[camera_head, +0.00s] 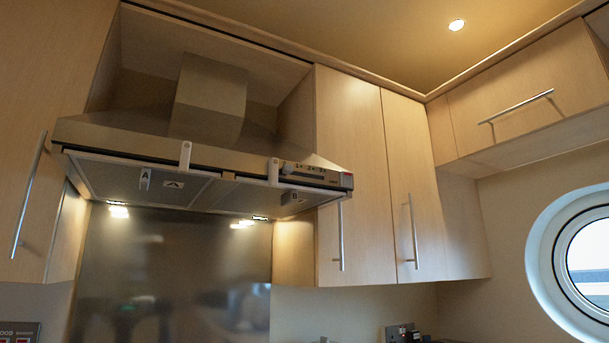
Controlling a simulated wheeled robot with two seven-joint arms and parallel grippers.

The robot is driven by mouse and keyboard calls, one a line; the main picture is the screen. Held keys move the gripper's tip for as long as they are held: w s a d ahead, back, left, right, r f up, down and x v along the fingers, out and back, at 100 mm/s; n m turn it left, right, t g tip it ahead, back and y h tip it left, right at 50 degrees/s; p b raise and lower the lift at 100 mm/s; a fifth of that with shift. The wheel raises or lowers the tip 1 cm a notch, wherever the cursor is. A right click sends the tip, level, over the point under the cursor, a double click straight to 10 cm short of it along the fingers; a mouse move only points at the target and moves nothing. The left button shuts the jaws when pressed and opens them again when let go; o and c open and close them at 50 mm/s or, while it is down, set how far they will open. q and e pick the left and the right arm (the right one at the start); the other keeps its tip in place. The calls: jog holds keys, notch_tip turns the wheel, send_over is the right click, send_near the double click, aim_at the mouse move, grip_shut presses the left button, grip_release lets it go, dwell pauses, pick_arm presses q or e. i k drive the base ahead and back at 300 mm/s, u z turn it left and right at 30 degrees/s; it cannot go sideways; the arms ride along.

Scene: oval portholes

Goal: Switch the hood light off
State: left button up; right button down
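The range hood (215,150) hangs at the upper left, a metal canopy with a chimney above it. Its front edge carries a small control panel (303,171) near the right end; the separate buttons are too small to tell apart. The hood lights (118,210) glow on the underside at the left, and another lit patch (243,224) shows right of centre. The lights are on. Neither of my grippers is in view.
Wooden cupboards (352,160) with bar handles flank the hood, and a wall cupboard (530,95) hangs at upper right. A dark backsplash (170,280) lies below the hood. An oval porthole (580,262) is at right. The space before the hood is clear.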

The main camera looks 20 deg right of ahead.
aim_at(346, 176)
jog(key=k, duration=0.5)
jog(key=z, duration=1.1)
jog(key=i, duration=0.65)
jog(key=u, duration=1.15)
